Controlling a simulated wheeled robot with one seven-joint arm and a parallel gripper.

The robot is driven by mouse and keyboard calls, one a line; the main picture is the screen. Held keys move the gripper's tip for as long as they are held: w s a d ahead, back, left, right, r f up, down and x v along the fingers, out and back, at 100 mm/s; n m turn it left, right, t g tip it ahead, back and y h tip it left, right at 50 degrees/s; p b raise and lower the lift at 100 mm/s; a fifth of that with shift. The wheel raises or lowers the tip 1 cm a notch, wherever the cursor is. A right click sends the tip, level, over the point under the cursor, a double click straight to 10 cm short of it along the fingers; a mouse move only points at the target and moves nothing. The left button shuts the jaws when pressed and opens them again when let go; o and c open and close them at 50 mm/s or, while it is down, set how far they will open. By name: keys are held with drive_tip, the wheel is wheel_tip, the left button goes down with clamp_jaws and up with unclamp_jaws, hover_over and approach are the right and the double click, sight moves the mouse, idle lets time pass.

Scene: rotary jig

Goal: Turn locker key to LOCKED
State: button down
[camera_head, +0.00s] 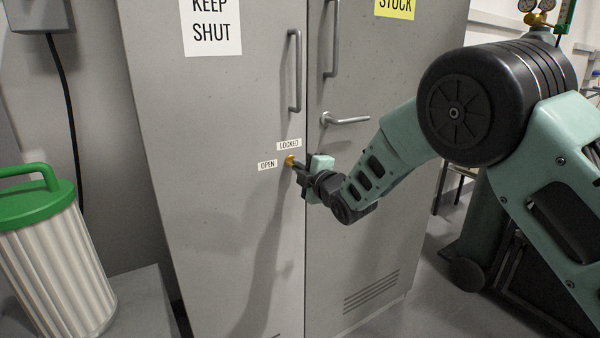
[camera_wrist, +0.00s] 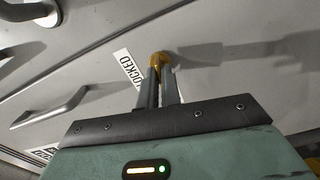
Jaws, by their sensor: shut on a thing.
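The brass locker key (camera_head: 290,161) sits in the front of the left grey locker door, near its right edge. A small LOCKED label (camera_head: 289,144) is just above it and an OPEN label (camera_head: 267,164) is to its left. My gripper (camera_head: 297,165) reaches in from the right and is shut on the key. In the wrist view the two dark fingers (camera_wrist: 157,75) close on the brass key (camera_wrist: 159,58), with the LOCKED label (camera_wrist: 128,67) beside them. The fingers hide part of the key, so I cannot tell its exact angle.
A bar handle (camera_head: 295,70) is above the key on the same door. The right door has another bar handle (camera_head: 332,38) and a lever handle (camera_head: 345,120) close to my arm. A green-lidded bin (camera_head: 50,260) stands at left.

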drive_tip(key=m+b, duration=0.9)
drive_tip(key=m, duration=0.7)
drive_tip(key=shift+f+b, duration=0.1)
drive_tip(key=shift+b, duration=0.2)
idle(0.3)
drive_tip(key=c, duration=1.6)
unclamp_jaws()
drive_tip(key=v, duration=1.7)
drive_tip(key=shift+d+b, duration=0.2)
drive_tip(key=shift+b, duration=0.25)
